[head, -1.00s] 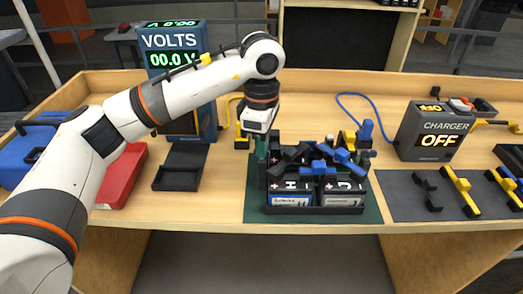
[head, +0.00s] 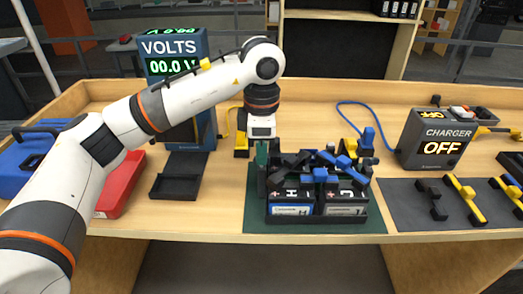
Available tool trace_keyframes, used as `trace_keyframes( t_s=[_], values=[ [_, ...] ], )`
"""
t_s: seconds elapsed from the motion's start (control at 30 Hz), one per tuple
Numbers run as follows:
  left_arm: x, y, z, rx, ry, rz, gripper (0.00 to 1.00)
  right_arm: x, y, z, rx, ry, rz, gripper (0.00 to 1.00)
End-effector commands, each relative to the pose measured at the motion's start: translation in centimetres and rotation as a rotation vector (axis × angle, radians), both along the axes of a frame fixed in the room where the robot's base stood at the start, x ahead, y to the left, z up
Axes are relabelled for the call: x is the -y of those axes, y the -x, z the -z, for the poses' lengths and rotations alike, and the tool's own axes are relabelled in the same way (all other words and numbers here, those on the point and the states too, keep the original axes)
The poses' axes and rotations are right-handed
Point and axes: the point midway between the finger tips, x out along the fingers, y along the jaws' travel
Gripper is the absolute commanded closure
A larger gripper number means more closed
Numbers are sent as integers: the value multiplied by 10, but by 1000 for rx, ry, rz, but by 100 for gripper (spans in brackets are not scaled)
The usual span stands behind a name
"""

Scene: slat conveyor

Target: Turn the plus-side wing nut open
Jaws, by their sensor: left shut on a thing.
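A black battery tray (head: 318,226) holds batteries (head: 291,209) topped with black and blue wing-shaped parts (head: 322,174). It sits on a dark green mat (head: 256,224). My left gripper (head: 262,160) points straight down at the tray's left rear corner. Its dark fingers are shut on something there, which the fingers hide. I cannot make out the wing nut itself or which terminal it is on. My right gripper is not in view.
A voltmeter (head: 175,68) reads 00.0 V behind my left arm. A charger (head: 436,138) reading OFF stands right. Black and yellow tools (head: 464,196) lie on a grey mat (head: 405,207). An empty black tray (head: 178,187) and red box (head: 119,184) lie left.

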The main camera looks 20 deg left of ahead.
Motion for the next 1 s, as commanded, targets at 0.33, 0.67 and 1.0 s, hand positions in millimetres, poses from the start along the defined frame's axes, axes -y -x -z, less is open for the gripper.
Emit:
trace_keyframes(
  t_s=[0.33,0.67,1.0],
  values=[
    [0,0,-1,3,1,0,72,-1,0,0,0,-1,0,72],
    [1,-1,-19,6,1,1,72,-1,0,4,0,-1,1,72],
    [0,-1,-93,7,0,-1,72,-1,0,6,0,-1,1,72]
  ],
)
